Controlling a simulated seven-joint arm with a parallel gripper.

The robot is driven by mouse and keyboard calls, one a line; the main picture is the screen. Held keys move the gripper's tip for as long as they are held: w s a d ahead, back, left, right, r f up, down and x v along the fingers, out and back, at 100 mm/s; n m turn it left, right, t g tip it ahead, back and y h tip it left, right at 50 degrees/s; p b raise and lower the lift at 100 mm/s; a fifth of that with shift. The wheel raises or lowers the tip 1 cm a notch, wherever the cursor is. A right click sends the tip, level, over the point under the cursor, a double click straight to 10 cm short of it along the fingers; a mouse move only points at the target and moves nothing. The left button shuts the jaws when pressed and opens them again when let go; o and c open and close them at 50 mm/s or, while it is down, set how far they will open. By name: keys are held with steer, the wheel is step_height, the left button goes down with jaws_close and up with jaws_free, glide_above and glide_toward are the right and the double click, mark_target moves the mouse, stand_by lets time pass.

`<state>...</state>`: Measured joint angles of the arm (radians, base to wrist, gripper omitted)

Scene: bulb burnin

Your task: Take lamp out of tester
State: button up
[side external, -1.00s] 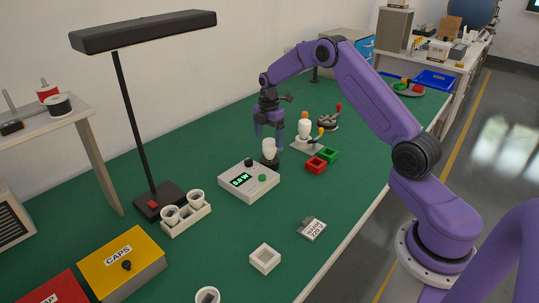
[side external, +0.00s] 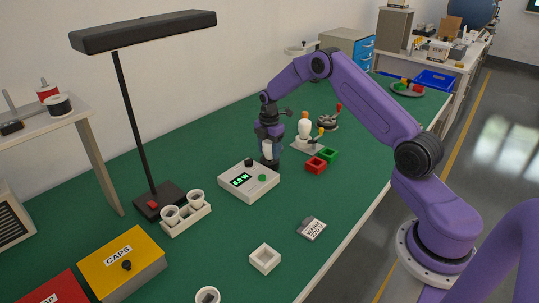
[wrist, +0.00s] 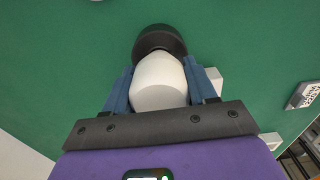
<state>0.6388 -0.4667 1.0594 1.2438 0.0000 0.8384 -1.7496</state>
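The lamp, a white bulb (side external: 267,150), stands upright in the black socket (side external: 269,163) at the back right of the white tester (side external: 249,182). The tester has a green-lit display, a black knob and a green button. My gripper (side external: 269,152) is lowered over the lamp, pointing down, with one finger on each side of it. In the wrist view the bulb (wrist: 160,85) lies between the two blue fingers, with the dark socket (wrist: 160,41) beyond it. The fingers look open and very close to the bulb; whether they touch it is hard to see.
A cup rack (side external: 186,220) and black desk lamp (side external: 158,200) are left of the tester. A small label card (side external: 311,229) and white box (side external: 265,259) lie in front.

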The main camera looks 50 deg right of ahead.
steer(key=shift+r, duration=0.2)
steer(key=shift+r, duration=0.6)
steer(key=s+a+r, duration=0.3)
steer(key=s+r, duration=1)
steer(key=r, duration=0.3)
steer(key=shift+s+a, duration=0.25)
steer(key=shift+a, duration=0.15)
